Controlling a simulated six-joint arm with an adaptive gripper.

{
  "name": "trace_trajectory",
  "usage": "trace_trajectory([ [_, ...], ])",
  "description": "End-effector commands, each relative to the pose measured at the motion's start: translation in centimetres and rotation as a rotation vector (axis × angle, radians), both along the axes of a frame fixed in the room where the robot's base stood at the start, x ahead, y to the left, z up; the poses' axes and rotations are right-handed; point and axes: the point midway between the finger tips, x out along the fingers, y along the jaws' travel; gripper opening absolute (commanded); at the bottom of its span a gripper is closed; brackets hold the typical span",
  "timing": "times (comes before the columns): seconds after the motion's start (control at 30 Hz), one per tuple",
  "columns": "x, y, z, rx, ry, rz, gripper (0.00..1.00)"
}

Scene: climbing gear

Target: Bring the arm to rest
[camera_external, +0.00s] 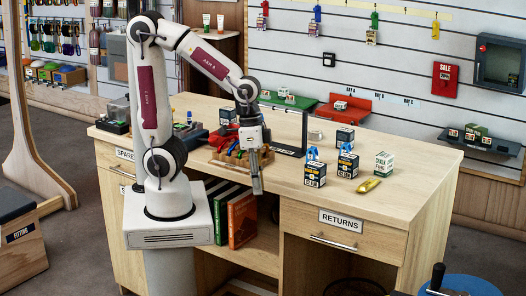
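My white arm with dark red panels stands on a pale pedestal at the left front of the wooden desk (330,196). It is bent over the desk, and its forearm slopes down to the right. My gripper (257,186) points down near the desk's front edge, just right of a wooden tray (228,159) with red and other coloured gear. It overlaps part of the tray in this view. The fingers look narrow from this side, so their opening does not show. I see nothing clearly held in them.
A dark upright frame (304,133) stands behind. Books (242,218) sit on the shelf below. The desk's right end is clear.

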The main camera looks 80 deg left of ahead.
Motion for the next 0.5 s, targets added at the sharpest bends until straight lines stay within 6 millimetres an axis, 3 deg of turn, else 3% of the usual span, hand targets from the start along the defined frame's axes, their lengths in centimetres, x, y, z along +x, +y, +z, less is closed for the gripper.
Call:
trace_trajectory([
  [0.2,-1.3,4.0,2.1,0.037,-0.05,0.047,0.24],
  [0.5,-2.4,8.4,4.6,0.073,-0.158,0.118,0.24],
])
